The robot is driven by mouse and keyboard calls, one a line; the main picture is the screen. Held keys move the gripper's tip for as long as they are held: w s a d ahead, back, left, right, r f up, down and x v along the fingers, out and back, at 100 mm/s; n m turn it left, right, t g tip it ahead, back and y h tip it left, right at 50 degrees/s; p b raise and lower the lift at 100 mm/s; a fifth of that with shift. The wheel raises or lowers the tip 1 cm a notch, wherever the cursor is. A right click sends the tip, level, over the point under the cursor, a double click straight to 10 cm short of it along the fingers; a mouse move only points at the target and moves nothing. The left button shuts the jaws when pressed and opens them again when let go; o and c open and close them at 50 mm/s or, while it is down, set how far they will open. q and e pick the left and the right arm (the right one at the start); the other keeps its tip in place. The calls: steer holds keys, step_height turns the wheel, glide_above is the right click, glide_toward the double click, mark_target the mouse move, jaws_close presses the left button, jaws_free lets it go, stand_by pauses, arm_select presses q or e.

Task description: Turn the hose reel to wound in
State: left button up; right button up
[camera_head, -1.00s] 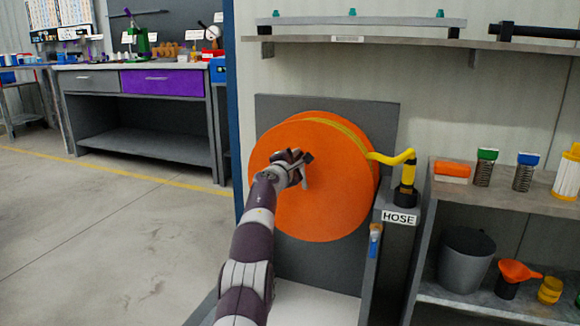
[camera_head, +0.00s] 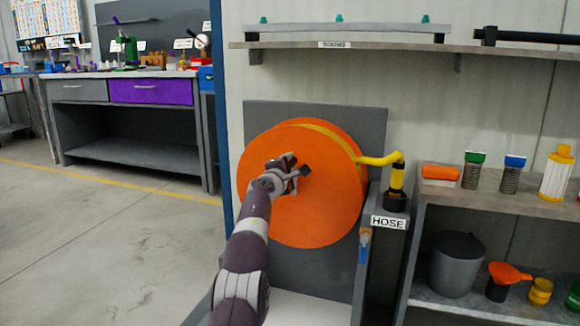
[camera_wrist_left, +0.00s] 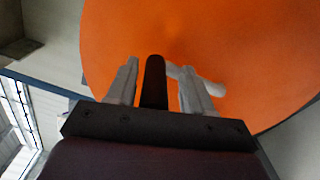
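The hose reel is a large orange disc (camera_head: 305,215) with a yellow hose around its rim, in front of a grey back plate. My left gripper (camera_head: 292,170) is in front of the disc's face, near its middle. In the left wrist view its two grey fingers (camera_wrist_left: 158,85) stand apart on either side of a black handle (camera_wrist_left: 154,82). A gap shows on each side of the handle. A light grey bar (camera_wrist_left: 208,86), seemingly the crank arm, lies behind the right finger against the disc. My right gripper is not in view.
The yellow hose end (camera_head: 380,160) runs to a black and yellow fitting beside the HOSE label (camera_head: 388,222). Shelves (camera_head: 490,205) with a bucket, funnel and filters stand close on the right. A workbench (camera_head: 130,90) stands back left, with open floor before it.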

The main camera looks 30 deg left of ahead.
arm_select(q)
steer(key=shift+r, duration=0.15)
steer(key=shift+s+b, duration=0.35)
steer(key=shift+b, duration=0.25)
steer(key=b+v, duration=0.4)
steer(key=shift+s+d+f, duration=0.1)
steer(key=shift+s+f, duration=0.05)
steer(key=shift+f, duration=0.05)
steer(key=v, duration=0.7)
steer(key=shift+s+r, duration=0.15)
steer(key=shift+s, duration=0.25)
